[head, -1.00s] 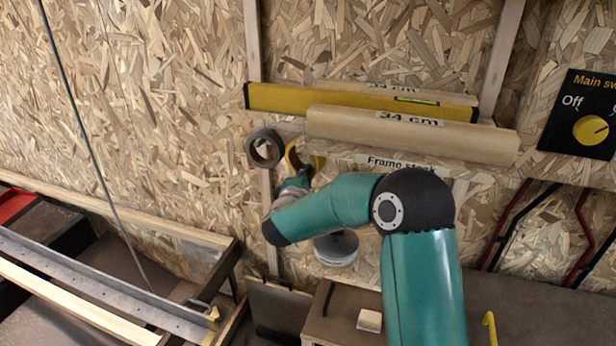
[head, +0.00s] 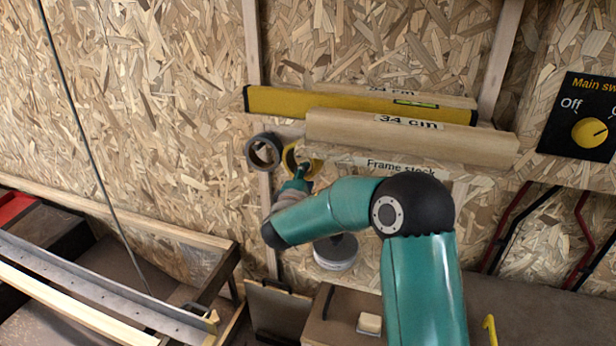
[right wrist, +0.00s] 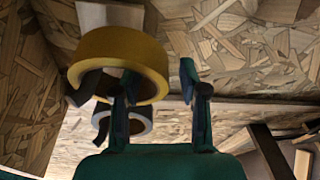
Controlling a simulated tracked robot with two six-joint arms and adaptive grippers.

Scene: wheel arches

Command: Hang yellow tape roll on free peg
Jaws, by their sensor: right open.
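The yellow tape roll (head: 288,158) is at the board, just right of a dark tape roll (head: 264,151), under the yellow level. In the right wrist view the yellow roll (right wrist: 120,48) has a dark stub at its hole, which looks like a peg; I cannot tell how fully the roll sits on it. My right gripper (head: 304,173) is at the yellow roll, partly hidden by its own arm. In the wrist view the right gripper (right wrist: 160,85) is open; its left finger overlaps the roll's ring, and the gap between the fingers looks empty. My left gripper is out of view.
A yellow level (head: 340,103) and a wooden piece marked 34 cm (head: 412,137) lie above the rolls. A grey-white roll (head: 336,252) is below my arm. A main switch panel (head: 580,115) is at right. Another roll (right wrist: 124,121) shows behind the yellow one.

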